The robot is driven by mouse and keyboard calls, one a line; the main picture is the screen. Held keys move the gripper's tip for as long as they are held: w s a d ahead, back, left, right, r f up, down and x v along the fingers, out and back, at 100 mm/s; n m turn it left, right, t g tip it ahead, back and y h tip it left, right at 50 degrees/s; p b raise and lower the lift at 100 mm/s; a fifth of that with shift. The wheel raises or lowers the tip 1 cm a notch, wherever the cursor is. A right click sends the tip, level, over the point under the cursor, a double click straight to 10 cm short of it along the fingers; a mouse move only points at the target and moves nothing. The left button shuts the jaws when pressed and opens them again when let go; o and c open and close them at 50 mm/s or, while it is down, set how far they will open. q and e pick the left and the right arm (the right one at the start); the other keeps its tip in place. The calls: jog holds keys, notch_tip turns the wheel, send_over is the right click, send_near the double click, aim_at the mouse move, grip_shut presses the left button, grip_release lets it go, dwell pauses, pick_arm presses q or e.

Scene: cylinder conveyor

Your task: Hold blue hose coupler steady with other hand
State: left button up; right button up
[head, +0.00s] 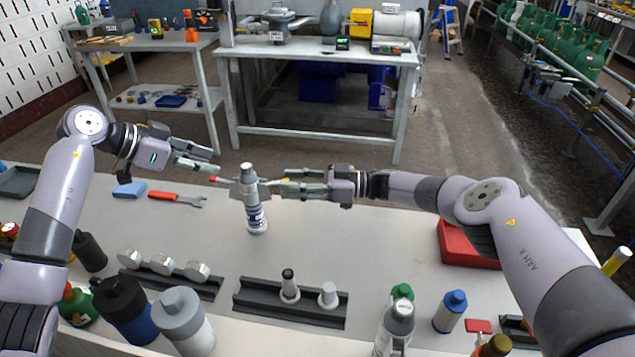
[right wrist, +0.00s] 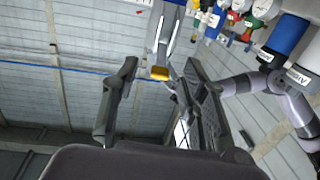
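A slim silver-white cylinder with blue bands (head: 253,208) stands upright on the table between my two grippers. It is the only blue-marked part between them; I cannot tell if it is the blue hose coupler. My right gripper (head: 274,186) comes in from the right beside its upper part, fingers apart; contact is unclear. In the right wrist view its fingers (right wrist: 160,105) are spread, with a yellow-tipped part (right wrist: 160,73) showing between or beyond them. My left gripper (head: 217,162) is open to the left of the cylinder, apart from it; a small red tip shows near it.
A red-handled wrench (head: 177,198) and a blue block (head: 129,189) lie at the left. Dark trays (head: 265,305) with small fittings stand in front. Several bottles line the near edge. A red box (head: 462,246) is at the right.

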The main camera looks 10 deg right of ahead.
jog(key=shift+x, duration=1.3)
grip_shut()
dwell(0.5)
